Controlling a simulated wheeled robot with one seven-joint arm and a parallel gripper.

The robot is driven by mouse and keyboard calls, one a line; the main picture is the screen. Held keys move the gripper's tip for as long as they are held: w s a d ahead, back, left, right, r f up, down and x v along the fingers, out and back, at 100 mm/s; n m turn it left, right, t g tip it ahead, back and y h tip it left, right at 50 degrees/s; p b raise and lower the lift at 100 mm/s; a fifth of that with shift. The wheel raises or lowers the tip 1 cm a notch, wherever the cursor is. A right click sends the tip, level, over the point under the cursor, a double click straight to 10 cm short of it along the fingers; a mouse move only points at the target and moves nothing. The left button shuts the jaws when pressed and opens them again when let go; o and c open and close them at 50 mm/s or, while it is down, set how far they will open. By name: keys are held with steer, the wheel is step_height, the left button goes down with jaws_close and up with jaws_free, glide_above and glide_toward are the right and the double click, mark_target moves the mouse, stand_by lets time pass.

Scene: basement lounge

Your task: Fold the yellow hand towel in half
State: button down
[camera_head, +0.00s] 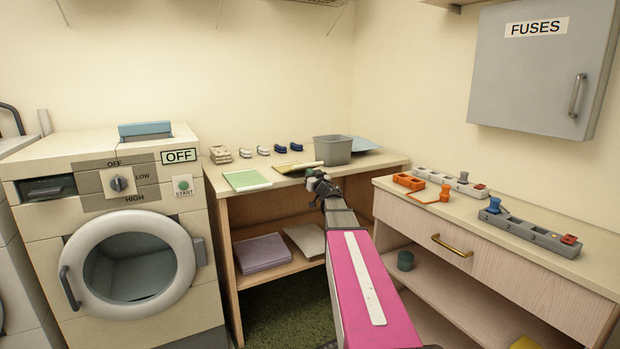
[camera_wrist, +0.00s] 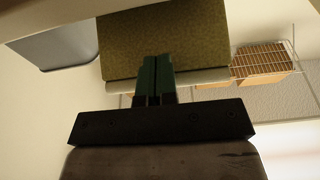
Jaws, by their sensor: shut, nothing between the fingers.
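My gripper (camera_head: 311,172) is at the right end of the strip. Its green fingers (camera_wrist: 157,62) are shut together with nothing between them, in front of the olive surface. Contact cannot be told.
A grey bin (camera_head: 333,150) stands close behind my gripper; it also shows in the wrist view (camera_wrist: 60,35). A green cloth (camera_head: 246,180) lies left on the counter (camera_head: 221,181). Several small items line the back. A drawer cabinet (camera_head: 521,251) stands right, a washing machine (camera_head: 60,232) left.

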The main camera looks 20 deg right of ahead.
steer(key=shift+w+r, duration=0.1)
steer(key=shift+w+a+r, duration=0.25)
steer(key=shift+w+r, duration=0.8)
steer(key=shift+r, duration=0.3)
steer(key=shift+w+a+r, duration=0.2)
steer(key=shift+w+r, duration=0.85)
steer(key=shift+r, duration=0.25)
steer(key=shift+w, duration=0.1)
